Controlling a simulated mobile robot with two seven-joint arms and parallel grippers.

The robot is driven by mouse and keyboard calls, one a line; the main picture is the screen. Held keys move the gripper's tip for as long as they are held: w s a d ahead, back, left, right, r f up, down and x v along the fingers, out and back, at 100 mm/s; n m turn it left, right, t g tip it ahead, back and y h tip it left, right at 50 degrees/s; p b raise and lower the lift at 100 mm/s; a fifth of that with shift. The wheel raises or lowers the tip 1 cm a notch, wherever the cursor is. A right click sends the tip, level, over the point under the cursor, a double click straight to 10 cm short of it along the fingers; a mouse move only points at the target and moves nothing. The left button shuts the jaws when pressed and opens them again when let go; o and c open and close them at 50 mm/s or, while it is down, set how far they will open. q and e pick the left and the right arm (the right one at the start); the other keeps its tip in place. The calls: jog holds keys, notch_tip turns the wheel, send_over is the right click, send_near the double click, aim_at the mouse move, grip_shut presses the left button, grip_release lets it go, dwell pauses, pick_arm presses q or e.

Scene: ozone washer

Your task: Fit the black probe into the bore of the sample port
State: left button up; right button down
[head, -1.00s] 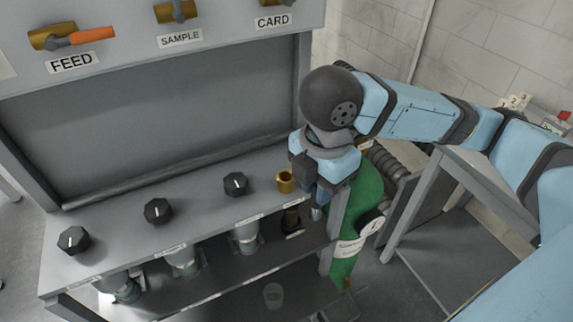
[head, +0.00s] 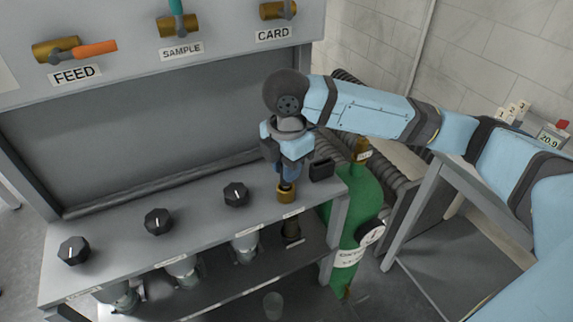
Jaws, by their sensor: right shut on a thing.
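The sample port is a small brass cylinder (head: 286,195) standing upright near the front right edge of the grey bench top. My right gripper (head: 288,178) points down directly above it, its fingers shut on the black probe. Only a little dark material shows between the fingertips and the brass rim. The bore is hidden from this angle, so I cannot tell whether the probe tip is in it or just above it. My left gripper is not in view.
A small black block (head: 321,169) stands on the bench right of the gripper. Several black knobs (head: 159,221) line the bench to the left. A green cylinder (head: 354,210) with a gauge stands at the right end. Valves hang on the panel above (head: 220,50).

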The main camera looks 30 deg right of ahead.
jog(key=c, duration=1)
grip_release()
jog(key=shift+f, duration=0.1)
jog(key=shift+r, duration=0.3)
notch_tip(320, 180, up, 12)
jog(key=shift+f+p, duration=0.15)
jog(key=shift+p, duration=0.15)
